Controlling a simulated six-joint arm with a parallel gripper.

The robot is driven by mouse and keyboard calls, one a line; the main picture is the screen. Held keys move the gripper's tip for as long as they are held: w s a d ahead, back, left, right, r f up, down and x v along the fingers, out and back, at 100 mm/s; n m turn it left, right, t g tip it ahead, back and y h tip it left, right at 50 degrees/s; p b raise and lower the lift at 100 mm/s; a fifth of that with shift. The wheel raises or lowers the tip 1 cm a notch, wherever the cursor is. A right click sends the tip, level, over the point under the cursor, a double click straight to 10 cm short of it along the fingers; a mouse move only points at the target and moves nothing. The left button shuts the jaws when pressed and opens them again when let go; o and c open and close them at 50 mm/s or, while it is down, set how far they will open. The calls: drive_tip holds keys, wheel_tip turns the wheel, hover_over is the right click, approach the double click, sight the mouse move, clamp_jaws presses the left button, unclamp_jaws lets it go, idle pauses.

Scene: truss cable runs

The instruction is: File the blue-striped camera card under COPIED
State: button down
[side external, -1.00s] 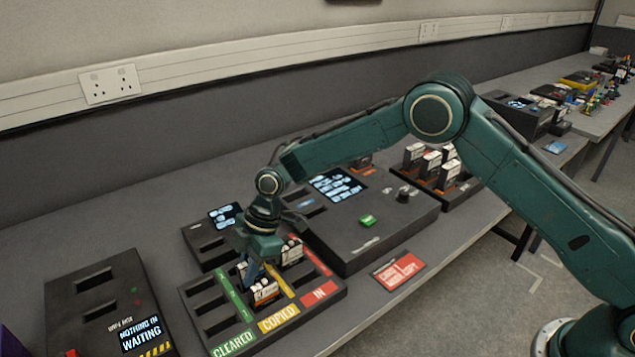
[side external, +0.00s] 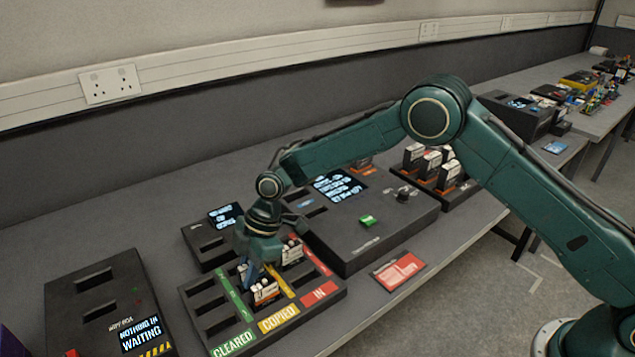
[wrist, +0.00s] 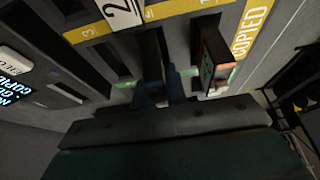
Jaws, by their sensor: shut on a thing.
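The dark sorting tray (side external: 335,290) has a green CLEARED lane, a yellow COPIED lane and a red IN lane. My gripper (side external: 255,274) is low over the COPIED lane, behind a white-topped card (side external: 265,291) in its front slot. In the wrist view my gripper (wrist: 160,92) reaches into a dark slot of that lane, its jaws shut on a card largely hidden by the fingers and the slot. I cannot see a blue stripe on it. The front card (wrist: 212,62) stands close beside the fingers in the wrist view.
A larger console (side external: 375,230) with a screen and green button is behind and right. A rack of cards (side external: 430,165) stands beyond it. A box reading NOTHING IN WAITING (side external: 95,300) is at left.

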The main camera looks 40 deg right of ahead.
drive_tip(key=c, duration=1)
unclamp_jaws()
drive_tip(key=shift+r, duration=0.15)
drive_tip(key=shift+r, duration=3.6)
